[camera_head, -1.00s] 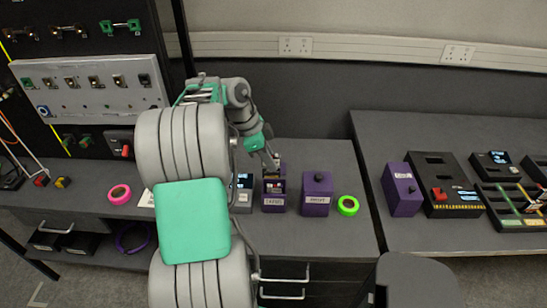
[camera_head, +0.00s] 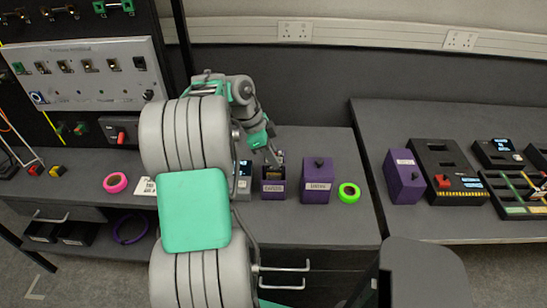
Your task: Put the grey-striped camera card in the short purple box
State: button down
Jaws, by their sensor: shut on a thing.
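A short purple box (camera_head: 273,189) with a pale label stands on the bench right of my arm, its dark open top facing up. My gripper (camera_head: 274,158) is directly above the rear of this box, pointing down at its opening. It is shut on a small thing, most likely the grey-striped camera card. The stripes are too small to make out, and I cannot tell whether the card is inside the opening or just above it.
A taller purple box (camera_head: 317,183) with a dark knob stands close on the right, then a green tape ring (camera_head: 349,193). A grey device (camera_head: 243,185) with a screen stands close on the left.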

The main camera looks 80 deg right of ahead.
aim_at(276, 173)
jog(key=shift+w+f+b, duration=0.1)
jog(key=shift+f+b, duration=0.1)
jog(key=shift+b, duration=0.1)
jog(key=shift+f, duration=0.1)
dwell(0.4)
jog(key=shift+f+b, duration=1.25)
jog(key=shift+f, duration=0.15)
jog(key=shift+f+b, duration=0.65)
jog(key=shift+b, duration=0.1)
jog(key=c, duration=1.3)
grip_release()
jog(key=shift+c, duration=0.7)
